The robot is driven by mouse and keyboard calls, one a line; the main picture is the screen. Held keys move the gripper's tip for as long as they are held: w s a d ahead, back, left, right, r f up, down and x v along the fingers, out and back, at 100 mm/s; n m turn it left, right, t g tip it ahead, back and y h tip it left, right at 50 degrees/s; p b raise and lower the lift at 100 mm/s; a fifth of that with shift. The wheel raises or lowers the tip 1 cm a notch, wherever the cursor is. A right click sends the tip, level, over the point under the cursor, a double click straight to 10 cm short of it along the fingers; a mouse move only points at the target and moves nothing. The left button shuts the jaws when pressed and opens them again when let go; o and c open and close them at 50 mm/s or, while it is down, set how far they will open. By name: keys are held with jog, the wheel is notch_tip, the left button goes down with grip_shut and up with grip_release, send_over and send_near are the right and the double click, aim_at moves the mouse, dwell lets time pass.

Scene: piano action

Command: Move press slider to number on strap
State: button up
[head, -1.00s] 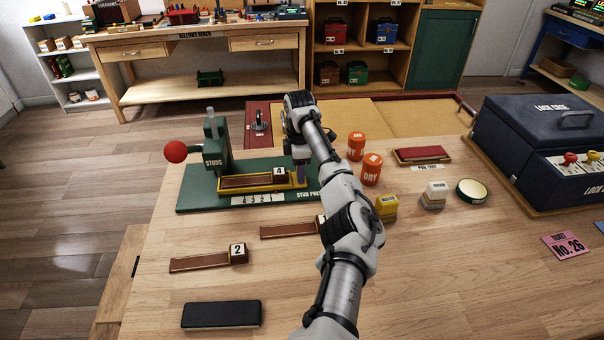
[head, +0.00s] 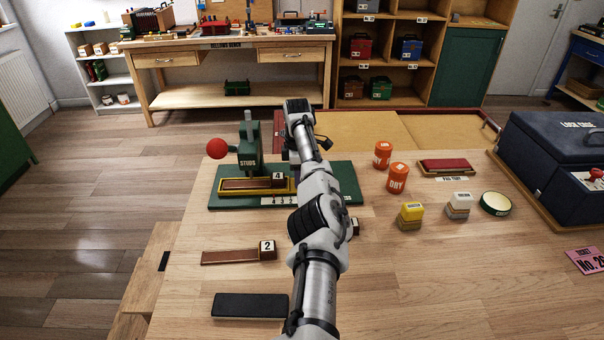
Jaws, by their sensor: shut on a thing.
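The green stud press (head: 248,150), with a red ball on its lever, stands on a green base at the table's far side. Its yellow slider (head: 229,194) carries a brown strap (head: 247,183) whose end block is marked 4. The slider lies under the press column. A white number scale (head: 275,201) runs along the base front; its digits are small and partly covered by my arm. My gripper (head: 292,172) points down at the slider's right end, shut on the slider; my arm hides most of the jaws and the contact.
Strap 2 (head: 232,256) and a black pad (head: 250,305) lie in front. Another strap is mostly behind my arm. Orange DRY pots (head: 397,178), yellow (head: 410,213) and white (head: 458,204) stamps, a round tin (head: 495,204) and a dark-blue case (head: 560,165) stand right.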

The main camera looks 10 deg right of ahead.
jog(key=shift+w+r, duration=0.2)
jog(key=shift+r, duration=0.05)
jog(key=o, duration=1.1)
jog(key=shift+o, duration=1.4)
jog(key=shift+s+f, duration=0.1)
jog(key=shift+f, duration=0.05)
notch_tip(320, 180, up, 14)
jog(key=b, duration=0.2)
jog(key=shift+f, duration=0.1)
